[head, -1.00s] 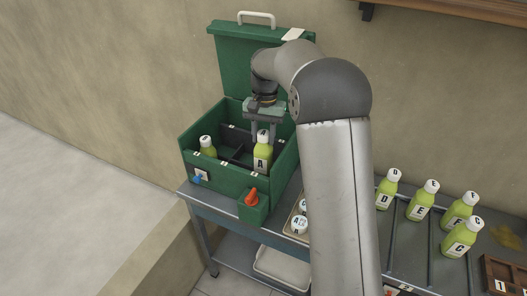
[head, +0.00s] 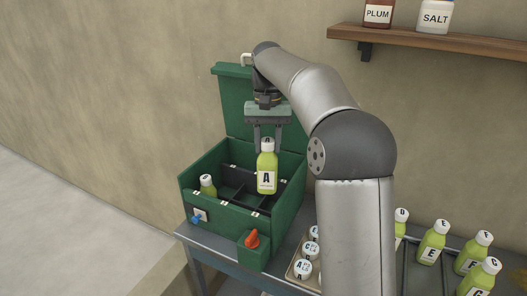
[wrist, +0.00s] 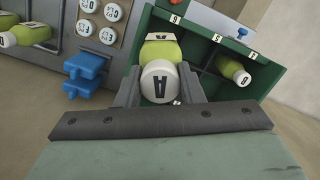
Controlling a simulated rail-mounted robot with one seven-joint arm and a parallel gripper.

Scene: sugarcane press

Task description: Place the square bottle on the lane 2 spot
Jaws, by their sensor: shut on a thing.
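In the wrist view my gripper (wrist: 160,88) has one finger on each side of the bottle's cap (wrist: 161,83). I cannot clearly tell whether this bottle's body is square. Rails divide the table (head: 412,273) at the right into lanes. My arm hides part of that table, and I cannot make out the lane 2 spot.
Another green bottle (head: 208,186) stands in the box's left compartment. An orange knob (head: 251,239) sits at the box's front. Round lettered caps (head: 304,268) lie in a tray beside the box. Several bottles (head: 432,243) stand among the rails. A wall shelf (head: 440,40) holds jars.

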